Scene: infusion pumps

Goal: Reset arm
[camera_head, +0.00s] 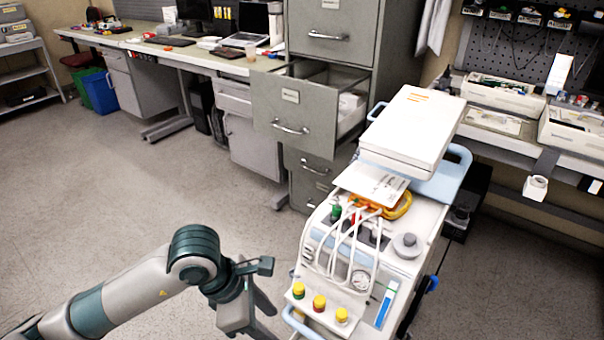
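My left arm reaches in from the lower left. Its gripper (252,313) hangs low over the floor, just left of the cart's front corner. The fingers look apart, with nothing seen between them. The medical cart (408,262) stands right of the gripper. It carries a panel with white tubes (345,245), a grey round knob (407,245) and yellow-capped vials (319,302) along the front. My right gripper is not in view.
A white box-like device (412,125) sits on the cart's back end, with a printed card (371,184) before it. A grey filing cabinet (296,105) behind has a drawer pulled out. Workbenches line the back and right. The floor (120,210) at left is clear.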

